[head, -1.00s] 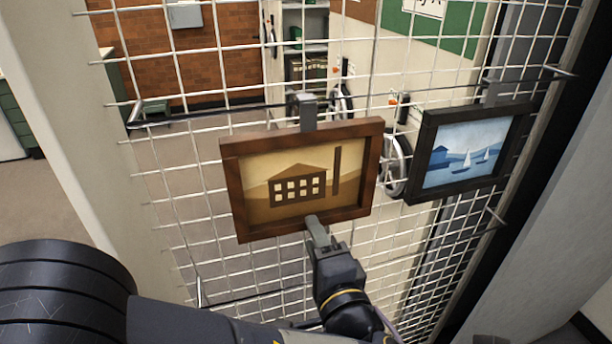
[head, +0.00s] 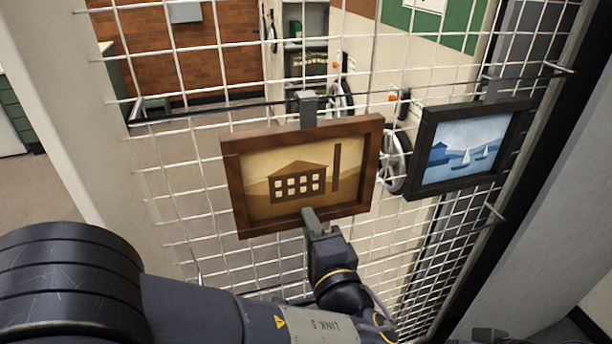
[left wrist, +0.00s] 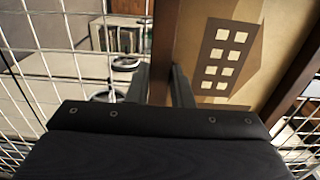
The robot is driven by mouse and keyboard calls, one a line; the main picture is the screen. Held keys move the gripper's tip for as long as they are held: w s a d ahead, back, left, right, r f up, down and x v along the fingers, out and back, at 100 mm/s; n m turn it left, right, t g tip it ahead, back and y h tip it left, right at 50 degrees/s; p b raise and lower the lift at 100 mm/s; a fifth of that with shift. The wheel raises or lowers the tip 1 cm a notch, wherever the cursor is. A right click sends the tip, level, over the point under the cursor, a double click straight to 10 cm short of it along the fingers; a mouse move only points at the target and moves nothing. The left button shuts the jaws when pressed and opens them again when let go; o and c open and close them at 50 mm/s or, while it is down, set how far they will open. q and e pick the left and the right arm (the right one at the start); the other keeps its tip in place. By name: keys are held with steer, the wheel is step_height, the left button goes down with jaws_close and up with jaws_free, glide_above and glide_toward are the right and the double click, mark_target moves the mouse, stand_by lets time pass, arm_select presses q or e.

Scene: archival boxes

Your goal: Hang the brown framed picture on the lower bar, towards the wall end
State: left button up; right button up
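The brown framed picture (head: 303,183), with a dark house on tan, is in front of the white mesh. Its grey hook (head: 308,108) overlaps the upper bar (head: 235,108); I cannot tell whether it bears on it. My left gripper (head: 310,218) is at the frame's bottom edge. In the left wrist view its fingers (left wrist: 161,85) lie on both sides of the brown frame edge (left wrist: 166,45), shut on it. The lower bar (head: 265,289) runs low across the mesh, partly hidden by my left arm. My right gripper is not in view.
A dark-framed sailboat picture (head: 465,150) hangs to the right, close to the brown frame. Prongs stick out at the bar ends, such as the upper right one (head: 558,68). A pale post (head: 55,130) stands at left and a grey panel (head: 555,200) at right.

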mark_target(305, 201)
arm_select(q)
steer(key=shift+r, duration=0.2)
jaws_close()
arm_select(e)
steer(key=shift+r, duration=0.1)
arm_select(q)
steer(key=shift+r+p, duration=0.6)
steer(key=shift+r, duration=0.85)
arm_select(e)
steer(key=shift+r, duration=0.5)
